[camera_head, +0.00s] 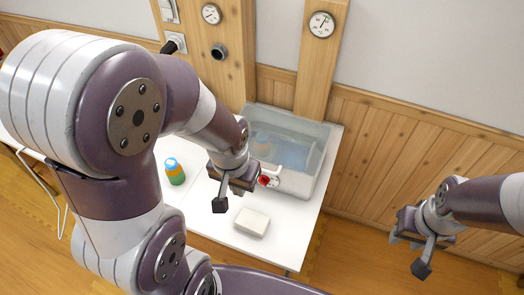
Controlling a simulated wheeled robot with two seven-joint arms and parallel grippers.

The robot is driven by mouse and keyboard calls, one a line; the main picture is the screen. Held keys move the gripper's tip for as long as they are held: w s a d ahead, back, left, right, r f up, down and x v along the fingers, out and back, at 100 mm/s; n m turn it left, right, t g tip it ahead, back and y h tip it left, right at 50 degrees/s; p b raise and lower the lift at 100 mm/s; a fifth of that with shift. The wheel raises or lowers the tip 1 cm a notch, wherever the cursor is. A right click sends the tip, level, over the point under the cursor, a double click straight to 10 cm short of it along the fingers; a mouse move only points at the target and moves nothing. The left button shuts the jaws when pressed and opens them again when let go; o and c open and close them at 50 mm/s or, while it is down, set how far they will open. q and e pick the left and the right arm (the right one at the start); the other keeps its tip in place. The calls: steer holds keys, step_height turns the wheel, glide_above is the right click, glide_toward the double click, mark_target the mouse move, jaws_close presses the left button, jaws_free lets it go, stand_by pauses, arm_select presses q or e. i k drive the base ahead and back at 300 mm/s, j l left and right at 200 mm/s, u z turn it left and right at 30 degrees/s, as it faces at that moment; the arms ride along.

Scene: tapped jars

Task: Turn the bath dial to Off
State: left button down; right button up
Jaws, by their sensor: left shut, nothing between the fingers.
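The water bath (318,165) is a clear, pale tank holding bluish water on the white table. Its red dial (264,180) is on the near left of the bath, beside a white marked face; the marks are too small to read, so I cannot tell the setting. My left gripper (219,205) is shut and empty, pointing down over the table, left of the dial and apart from it. Its wrist is close to the bath's left end. My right gripper (421,269) looks shut and empty, out over the floor at the lower right, far from the bath.
A bottle with blue top and green-orange body (175,173) stands left of my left gripper. A whitish block (252,222) lies on the table (290,245) in front of the bath. Two gauges (321,24) are on wooden posts behind. Floor right of the table is clear.

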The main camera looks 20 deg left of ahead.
mark_target(264, 179)
steer(key=j+z, duration=0.3)
steer(key=k+j+z, duration=0.15)
steer(key=j+z, duration=0.15)
steer(key=k+j+z, duration=0.15)
steer(key=j+z, duration=0.15)
steer(key=j, duration=0.15)
steer(key=k+j+z, duration=0.15)
steer(key=j+z, duration=0.15)
steer(key=k+j, duration=0.3)
steer(key=j, duration=0.15)
steer(key=k+j, duration=0.3)
steer(key=j, duration=0.2)
steer(key=z, duration=0.05)
